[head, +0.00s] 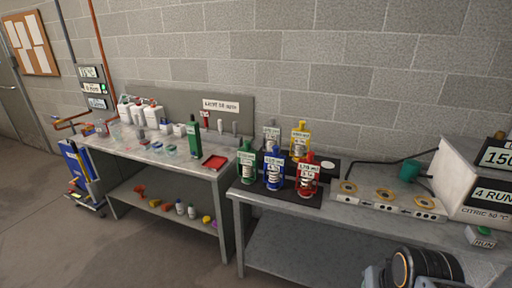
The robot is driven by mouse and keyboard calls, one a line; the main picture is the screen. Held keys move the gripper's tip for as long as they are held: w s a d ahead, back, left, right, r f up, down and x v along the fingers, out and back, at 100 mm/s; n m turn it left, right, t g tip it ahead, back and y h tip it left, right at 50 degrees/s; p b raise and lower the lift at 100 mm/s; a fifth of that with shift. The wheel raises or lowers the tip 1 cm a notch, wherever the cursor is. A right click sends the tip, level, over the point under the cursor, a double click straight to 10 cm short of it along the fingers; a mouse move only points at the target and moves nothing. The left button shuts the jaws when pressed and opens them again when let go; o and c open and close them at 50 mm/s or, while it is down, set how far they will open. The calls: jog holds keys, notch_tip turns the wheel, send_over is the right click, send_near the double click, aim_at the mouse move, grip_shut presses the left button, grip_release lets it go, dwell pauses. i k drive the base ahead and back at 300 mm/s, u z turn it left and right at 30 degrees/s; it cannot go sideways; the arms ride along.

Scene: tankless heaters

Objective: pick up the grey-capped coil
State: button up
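The grey-capped coil (271,134) stands upright in the back row on a black mat (308,199), left of the yellow-capped coil (300,140). Its lower part is hidden behind the front coils. The green-capped coil (246,162), blue-capped coil (274,168) and red-capped coil (307,176) stand in front of it. Each has a white label, too small to read surely. Part of my arm shows at the bottom right edge, well away from the coils; my gripper's fingers are not visible.
A grey block with several yellow rings (385,194) lies right of the mat. Beyond it are a teal cup (409,170) and a large white box (480,180). A block wall stands close behind.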

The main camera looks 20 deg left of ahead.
aim_at(271, 132)
jog(key=u, duration=0.25)
jog(key=k, duration=0.4)
jog(key=u, duration=1.4)
jog(key=i, duration=1.7)
jog(key=z, duration=0.5)
